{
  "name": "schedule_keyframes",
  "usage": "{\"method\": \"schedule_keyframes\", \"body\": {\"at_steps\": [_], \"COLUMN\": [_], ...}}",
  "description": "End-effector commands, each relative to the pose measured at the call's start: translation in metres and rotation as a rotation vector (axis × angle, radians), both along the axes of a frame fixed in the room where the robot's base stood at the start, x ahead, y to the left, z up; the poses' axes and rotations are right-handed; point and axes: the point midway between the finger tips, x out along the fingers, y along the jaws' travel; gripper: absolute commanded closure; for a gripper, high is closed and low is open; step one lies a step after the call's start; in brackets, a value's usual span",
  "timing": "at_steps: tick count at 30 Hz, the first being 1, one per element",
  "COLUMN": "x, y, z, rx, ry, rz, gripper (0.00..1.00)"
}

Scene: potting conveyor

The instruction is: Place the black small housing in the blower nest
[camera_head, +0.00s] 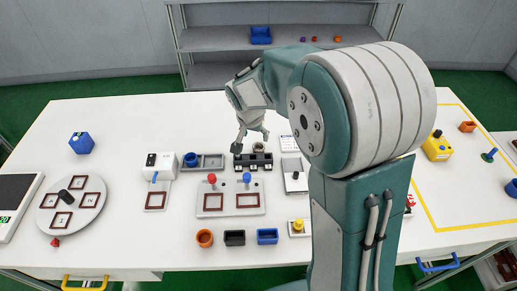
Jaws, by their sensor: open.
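My gripper (251,141) is open with its fingers pointing down, above the dark slotted rack (253,162) in the middle of the table. A small black open-topped housing (235,238) stands near the front edge, between an orange round pot (204,238) and a blue housing (268,236). My gripper is well behind it and apart from it. A white unit with a blue nozzle (154,177) stands left of the rack. A brown-framed square nest (155,200) lies in front of it and looks empty; it appears to be the blower nest.
A round grey turntable (90,222) with several framed nests and a black cylinder (65,196) is at the left. A two-nest fixture (229,212) with red and blue knobs stands behind the front row. My arm hides part of the table's right side.

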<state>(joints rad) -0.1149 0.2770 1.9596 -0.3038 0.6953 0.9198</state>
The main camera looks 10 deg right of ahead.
Motion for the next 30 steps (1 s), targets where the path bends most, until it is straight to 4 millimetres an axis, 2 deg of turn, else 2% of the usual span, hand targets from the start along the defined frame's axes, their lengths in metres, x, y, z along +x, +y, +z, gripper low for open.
{"method": "schedule_keyframes", "body": {"at_steps": [6, 14, 21, 25, 30], "x": [0.008, 0.016, 0.031, 0.034, 0.034], "y": [-0.006, -0.011, -0.017, -0.019, -0.019], "z": [-0.034, -0.055, -0.087, -0.097, -0.098], "rx": [-0.001, -0.001, -0.001, 0.0, 0.001], "ry": [0.006, 0.003, 0.004, 0.001, 0.0], "rz": [0.001, 0.0, 0.002, 0.001, 0.001], "gripper": [0.27, 0.27, 0.27, 0.27, 0.27]}}
